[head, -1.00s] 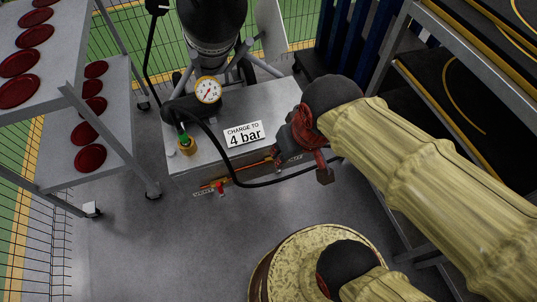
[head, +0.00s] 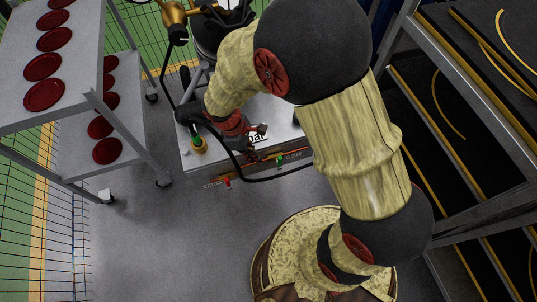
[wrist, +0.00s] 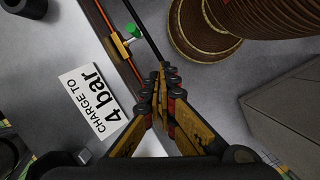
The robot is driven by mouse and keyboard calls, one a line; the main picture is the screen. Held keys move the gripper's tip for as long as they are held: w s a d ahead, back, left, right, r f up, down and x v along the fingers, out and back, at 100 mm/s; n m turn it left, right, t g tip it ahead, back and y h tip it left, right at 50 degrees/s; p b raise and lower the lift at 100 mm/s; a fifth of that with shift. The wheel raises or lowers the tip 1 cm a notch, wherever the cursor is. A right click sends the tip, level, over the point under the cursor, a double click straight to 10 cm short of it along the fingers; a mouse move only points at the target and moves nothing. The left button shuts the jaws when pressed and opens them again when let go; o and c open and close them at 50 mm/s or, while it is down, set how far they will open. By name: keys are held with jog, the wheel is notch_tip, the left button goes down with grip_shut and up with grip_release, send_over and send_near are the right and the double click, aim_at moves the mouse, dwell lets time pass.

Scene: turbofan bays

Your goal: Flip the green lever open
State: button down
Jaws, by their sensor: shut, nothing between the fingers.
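The green lever (head: 280,163) is small and sits on the orange pipe along the front edge of the grey bench. In the wrist view the green lever (wrist: 131,30) stands on a brass valve body (wrist: 121,44), up and left of my fingertips. My gripper (wrist: 163,76) is shut and empty, its fingertips together and apart from the lever. In the head view my gripper (head: 254,152) hangs over the front edge of the bench, left of the green lever, and covers part of the "4 bar" label. I cannot tell the lever's position exactly.
A black hose (head: 235,162) loops in front of the bench near the lever. A red vent lever (head: 227,182) sits farther left. A brass fitting with a green collar (head: 198,144) stands on the bench. Shelves with red discs (head: 43,67) stand left, and a dark rack (head: 440,120) right.

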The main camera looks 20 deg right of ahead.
aim_at(280, 161)
jog(key=w+n, duration=0.3)
jog(key=shift+a+r+t, duration=0.15)
jog(key=shift+a+t, duration=0.1)
jog(key=shift+t, duration=0.15)
jog(key=s+d+f+b, duration=0.1)
jog(key=d+f+b, duration=0.3)
jog(key=f, duration=0.5)
jog(key=shift+s+d+f, duration=0.2)
jog(key=shift+d+f, duration=0.15)
jog(key=shift+d, duration=0.85)
